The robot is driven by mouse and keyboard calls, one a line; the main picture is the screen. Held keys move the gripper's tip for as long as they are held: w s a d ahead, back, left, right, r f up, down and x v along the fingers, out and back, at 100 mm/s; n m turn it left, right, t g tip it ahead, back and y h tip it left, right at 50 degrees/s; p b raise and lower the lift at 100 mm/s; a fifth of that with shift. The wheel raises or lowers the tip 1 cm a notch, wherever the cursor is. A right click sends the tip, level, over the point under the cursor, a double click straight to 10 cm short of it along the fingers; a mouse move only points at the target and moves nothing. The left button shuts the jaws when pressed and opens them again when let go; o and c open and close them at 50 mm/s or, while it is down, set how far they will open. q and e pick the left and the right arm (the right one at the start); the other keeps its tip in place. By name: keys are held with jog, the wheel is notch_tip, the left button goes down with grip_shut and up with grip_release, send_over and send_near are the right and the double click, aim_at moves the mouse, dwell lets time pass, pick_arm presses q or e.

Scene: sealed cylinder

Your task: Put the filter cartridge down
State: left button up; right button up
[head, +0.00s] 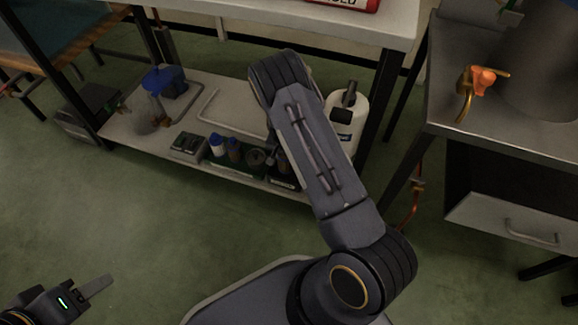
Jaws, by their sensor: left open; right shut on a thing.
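My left gripper (92,290) is at the lower left, low over the green floor. It is open, with one flat grey finger clearly visible and nothing seen in it. My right arm (315,155) crosses the middle of the view and bends at the top. Its gripper does not show. I cannot see the filter cartridge anywhere in this view.
A white bench (260,18) with a lower shelf (225,108) stands ahead, holding several small bottles, a blue-topped item (168,82) and a white jug (345,115). A metal counter (455,105) with an orange-handled valve (482,78) is at right. Green floor is clear at left.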

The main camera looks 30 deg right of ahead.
jog(key=shift+d+f, duration=0.35)
jog(key=shift+f, duration=0.1)
jog(key=f, duration=0.1)
jog(key=f+b, duration=0.2)
jog(key=shift+d+f, duration=0.3)
jog(key=shift+f, duration=0.05)
jog(key=shift+r, duration=0.1)
jog(key=shift+f, duration=0.25)
jog(key=o, duration=1)
jog(key=shift+r, duration=0.1)
